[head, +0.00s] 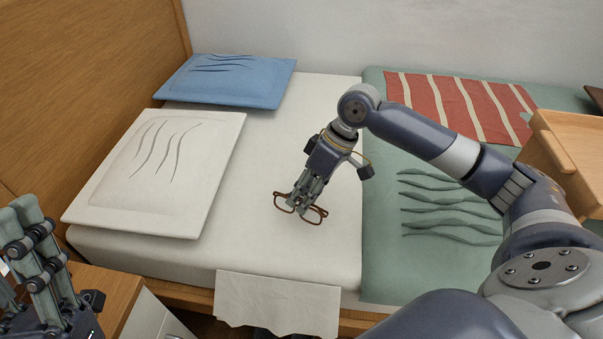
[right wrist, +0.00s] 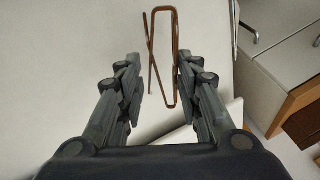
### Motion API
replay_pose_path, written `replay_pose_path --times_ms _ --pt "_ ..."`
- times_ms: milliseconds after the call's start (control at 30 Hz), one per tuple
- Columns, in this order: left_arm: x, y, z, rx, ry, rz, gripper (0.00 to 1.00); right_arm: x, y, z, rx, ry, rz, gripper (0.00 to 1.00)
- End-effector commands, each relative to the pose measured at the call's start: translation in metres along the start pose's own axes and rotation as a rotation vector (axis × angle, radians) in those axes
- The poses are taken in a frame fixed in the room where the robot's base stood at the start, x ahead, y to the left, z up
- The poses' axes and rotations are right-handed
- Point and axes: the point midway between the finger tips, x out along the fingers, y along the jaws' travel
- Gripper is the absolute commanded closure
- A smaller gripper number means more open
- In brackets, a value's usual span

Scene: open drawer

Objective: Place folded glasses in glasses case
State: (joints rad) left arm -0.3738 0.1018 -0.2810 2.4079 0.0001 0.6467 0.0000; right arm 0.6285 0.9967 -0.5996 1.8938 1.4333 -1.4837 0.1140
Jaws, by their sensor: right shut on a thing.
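The brown-framed glasses (head: 314,218) are at the white part of the bed, below my right gripper (head: 300,205). My right gripper is shut on them, with its fingers pointing down. In the right wrist view the thin brown frame (right wrist: 175,60) shows between the two fingers of the right gripper (right wrist: 160,80). I cannot tell whether the glasses touch the sheet. My left gripper (head: 40,245) is at the lower left, away from the glasses, and its opening is unclear. I cannot make out a glasses case in either view.
A white pillow (head: 160,170) and a blue pillow (head: 225,80) lie at the left of the white sheet (head: 290,130). A green blanket (head: 385,220) and a striped red cloth (head: 450,105) lie at the right. Wooden furniture (head: 110,290) stands at the lower left.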

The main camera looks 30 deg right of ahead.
Motion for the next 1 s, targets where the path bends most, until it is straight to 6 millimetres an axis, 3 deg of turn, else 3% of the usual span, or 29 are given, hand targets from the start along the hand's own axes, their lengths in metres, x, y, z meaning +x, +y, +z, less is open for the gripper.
replay_pose_path --times_ms 200,400,667,1000 --pt "-0.001 -0.006 0.055 0.016 -0.291 -0.008 0.6 -0.004 -0.029 0.024 -0.002 -0.004 0.0 0.86" --pt "-0.016 -0.011 0.092 0.026 -0.493 -0.016 0.6 -0.004 -0.049 0.041 0.0 -0.003 0.0 0.86" --pt "-0.03 -0.014 0.114 0.031 -0.625 -0.022 0.6 -0.004 -0.062 0.052 0.0 -0.001 0.001 0.86" --pt "-0.033 -0.015 0.118 0.032 -0.645 -0.023 0.6 -0.004 -0.064 0.053 0.0 -0.001 0.0 0.86"
